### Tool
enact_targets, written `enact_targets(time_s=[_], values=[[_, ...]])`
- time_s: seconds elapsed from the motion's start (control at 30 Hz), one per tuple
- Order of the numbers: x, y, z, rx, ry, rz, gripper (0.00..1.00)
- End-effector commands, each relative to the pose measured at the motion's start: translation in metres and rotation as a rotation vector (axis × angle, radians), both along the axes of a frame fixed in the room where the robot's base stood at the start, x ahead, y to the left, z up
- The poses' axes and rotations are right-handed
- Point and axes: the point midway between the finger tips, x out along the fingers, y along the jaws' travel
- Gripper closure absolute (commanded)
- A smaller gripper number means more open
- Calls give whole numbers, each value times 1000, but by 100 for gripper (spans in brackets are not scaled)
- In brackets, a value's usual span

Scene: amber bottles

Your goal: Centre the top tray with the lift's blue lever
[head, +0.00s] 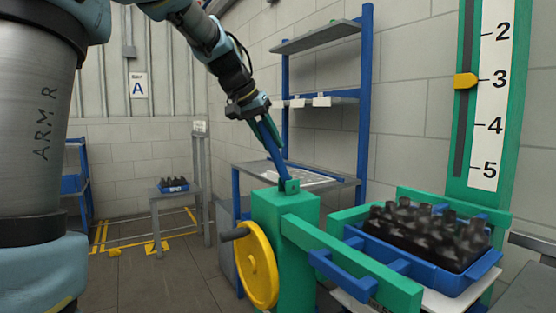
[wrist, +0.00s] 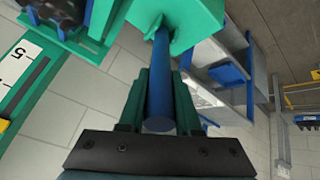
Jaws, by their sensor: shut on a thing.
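The blue lever (head: 275,154) rises from a pivot on top of the green lift post (head: 300,210) and leans left in the head view. My gripper (head: 270,132) is shut on its upper part. In the wrist view the blue lever (wrist: 160,85) lies between the two fingers of my gripper (wrist: 160,92), its round end towards the camera. The top tray (head: 482,277) is blue, full of dark bottles (head: 425,232), and sits in the lift's green frame at the right. A yellow pointer (head: 465,81) stands at about 3 on the scale (head: 490,125).
A yellow handwheel (head: 257,266) is on the post's left side. A green rail (head: 350,258) with a blue bar (head: 343,274) runs in front of the tray. A blue-framed shelf (head: 365,100) stands behind the lever. A small table (head: 172,192) bears more bottles at the back left.

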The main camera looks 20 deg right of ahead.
Motion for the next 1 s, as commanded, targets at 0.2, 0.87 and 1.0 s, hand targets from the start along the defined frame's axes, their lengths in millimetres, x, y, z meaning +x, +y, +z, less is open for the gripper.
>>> enact_targets(time_s=[0.2,0.87,1.0], values=[[-2,15,-16,-114,-27,5,100],[-6,33,-21,-279,-54,2,100],[-6,34,-21,-283,-53,1,100]])
